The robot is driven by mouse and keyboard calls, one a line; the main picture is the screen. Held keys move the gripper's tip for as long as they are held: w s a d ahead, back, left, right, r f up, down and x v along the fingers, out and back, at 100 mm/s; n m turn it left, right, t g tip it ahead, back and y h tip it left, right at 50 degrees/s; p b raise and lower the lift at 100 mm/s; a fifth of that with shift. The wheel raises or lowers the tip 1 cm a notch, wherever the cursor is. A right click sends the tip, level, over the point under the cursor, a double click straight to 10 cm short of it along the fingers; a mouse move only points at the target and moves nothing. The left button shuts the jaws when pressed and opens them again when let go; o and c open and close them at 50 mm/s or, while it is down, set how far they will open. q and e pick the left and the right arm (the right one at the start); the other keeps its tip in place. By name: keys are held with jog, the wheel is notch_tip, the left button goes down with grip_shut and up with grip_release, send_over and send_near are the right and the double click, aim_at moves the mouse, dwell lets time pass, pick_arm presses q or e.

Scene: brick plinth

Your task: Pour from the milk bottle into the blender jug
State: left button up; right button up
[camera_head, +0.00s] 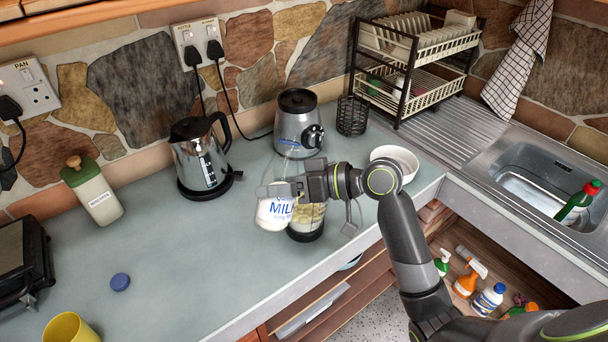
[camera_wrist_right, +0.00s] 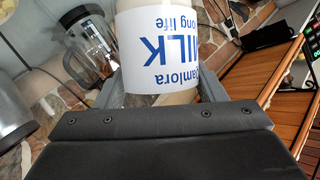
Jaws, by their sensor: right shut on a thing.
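My right gripper (camera_head: 288,190) is shut on the white milk bottle (camera_head: 273,214), above the counter near its front edge. The bottle's blue MILK label is readable and looks only slightly tilted. Its top is hidden by the gripper. The bottle also fills the upper middle of the right wrist view (camera_wrist_right: 160,45), between the fingers. The clear blender jug (camera_head: 306,225), with a dark base, stands just right of the bottle and partly behind it and the gripper. I cannot tell whether they touch. No stream of milk shows. My left gripper is out of view.
The steel blender base (camera_head: 296,122) and kettle (camera_head: 201,160) stand behind. A white bowl (camera_head: 395,160) is right of the gripper.

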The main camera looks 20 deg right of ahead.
jog(key=shift+s+a+r+n+t+h, duration=0.15)
jog(key=shift+a+r+n+t+h, duration=0.2)
jog(key=shift+n, duration=0.45)
jog(key=shift+f+n+t+h+b, duration=0.3)
jog(key=shift+f+n+b, duration=0.25)
jog(key=shift+b, duration=0.5)
jog(key=shift+a, duration=0.1)
jog(key=shift+r+n+t+h+b, duration=0.35)
jog(key=shift+r+n+h, duration=0.2)
jog(key=shift+n, duration=0.2)
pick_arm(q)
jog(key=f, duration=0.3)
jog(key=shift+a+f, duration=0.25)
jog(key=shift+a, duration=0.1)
